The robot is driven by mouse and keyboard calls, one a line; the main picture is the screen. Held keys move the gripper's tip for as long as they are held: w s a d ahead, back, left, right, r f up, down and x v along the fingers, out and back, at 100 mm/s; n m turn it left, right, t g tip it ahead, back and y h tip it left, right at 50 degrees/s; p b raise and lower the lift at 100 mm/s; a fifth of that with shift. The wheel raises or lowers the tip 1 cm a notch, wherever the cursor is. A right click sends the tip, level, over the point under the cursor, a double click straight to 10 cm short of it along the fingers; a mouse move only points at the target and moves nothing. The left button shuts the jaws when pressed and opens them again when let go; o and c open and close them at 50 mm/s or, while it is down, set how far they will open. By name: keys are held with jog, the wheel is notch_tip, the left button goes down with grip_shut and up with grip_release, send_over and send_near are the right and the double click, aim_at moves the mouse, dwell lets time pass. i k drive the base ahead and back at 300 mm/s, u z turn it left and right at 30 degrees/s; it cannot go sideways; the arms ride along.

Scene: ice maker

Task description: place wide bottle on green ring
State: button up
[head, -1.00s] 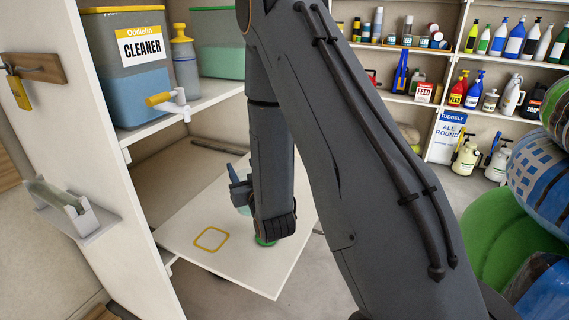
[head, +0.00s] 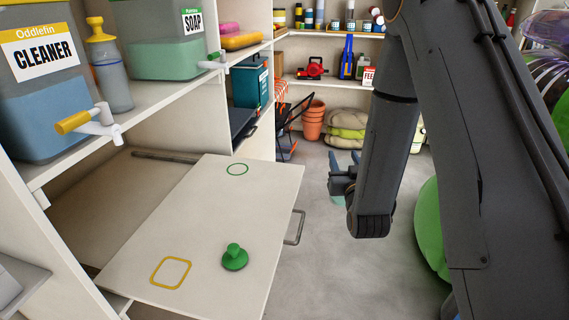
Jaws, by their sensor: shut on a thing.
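In the head view, my gripper (head: 344,163) hangs over the open floor, to the right of the pull-out board (head: 215,210). It is shut on a pale teal, see-through thing (head: 337,202), likely the wide bottle. Only a small part shows below the jaws; my wrist hides the rest. The green ring (head: 237,169) is a thin outline at the board's far end, with nothing on it. My gripper is apart from the board and right of the ring.
A green knobbed object (head: 234,257) stands on the near part of the board, beside a yellow square outline (head: 171,272). A grey handle (head: 296,222) juts from the board's right edge. The shelf above holds the cleaner tank (head: 45,85) and a soap tank (head: 163,45).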

aim_at(237, 169)
jog(key=z, duration=0.85)
jog(key=i, duration=1.05)
jog(key=u, duration=3.15)
jog(key=i, duration=0.5)
jog(key=u, duration=0.05)
